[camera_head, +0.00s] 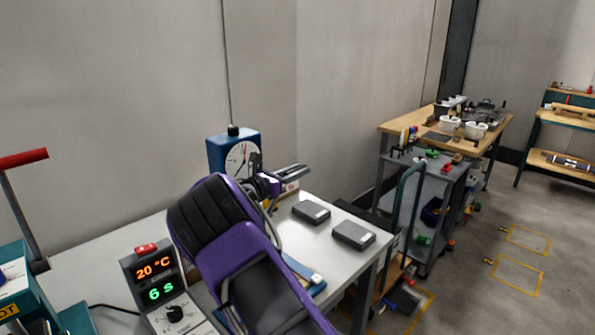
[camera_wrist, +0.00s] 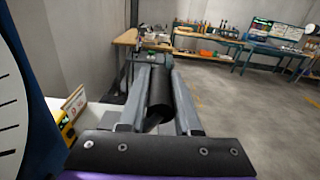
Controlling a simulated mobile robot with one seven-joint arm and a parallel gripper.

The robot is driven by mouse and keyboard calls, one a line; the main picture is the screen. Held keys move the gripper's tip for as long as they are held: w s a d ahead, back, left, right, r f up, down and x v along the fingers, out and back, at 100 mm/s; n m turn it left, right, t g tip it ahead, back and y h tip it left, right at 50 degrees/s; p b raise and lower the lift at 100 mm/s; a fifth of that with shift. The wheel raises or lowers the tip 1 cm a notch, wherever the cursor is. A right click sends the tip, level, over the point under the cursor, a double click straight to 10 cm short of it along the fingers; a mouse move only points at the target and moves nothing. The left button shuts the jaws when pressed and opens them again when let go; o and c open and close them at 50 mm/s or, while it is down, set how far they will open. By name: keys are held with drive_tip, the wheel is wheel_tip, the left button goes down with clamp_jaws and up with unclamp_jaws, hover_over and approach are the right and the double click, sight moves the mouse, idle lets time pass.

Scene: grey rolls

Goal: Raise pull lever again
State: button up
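A lever with a red bar handle (camera_head: 22,159) stands at the left edge of the head view, on a teal machine (camera_head: 14,300) cut off by the frame. Its arm is steeply tilted. My gripper (camera_head: 292,172) is well to its right, over the table near the blue dial device. In the wrist view my gripper (camera_wrist: 157,70) has its two grey fingers on either side of a dark grey roll (camera_wrist: 160,92). The fingers appear to touch it on both sides. The lever is outside the wrist view.
The blue dial device (camera_head: 238,148) stands close behind my gripper. A control box (camera_head: 155,270) reads 20 °C and 6 S. Two flat grey blocks (camera_head: 312,212) (camera_head: 354,235) lie on the white table (camera_head: 352,270). A cart (camera_head: 440,175) stands to the right.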

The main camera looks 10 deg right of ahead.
drive_tip(key=o, duration=0.4)
drive_tip(key=shift+w+f, duration=0.15)
drive_tip(key=shift+f, duration=0.15)
drive_tip(key=shift+r, duration=0.15)
drive_tip(key=shift+a, duration=0.2)
drive_tip(key=v, duration=1.7)
drive_tip(key=shift+s, duration=0.2)
drive_tip(key=shift+c, duration=0.2)
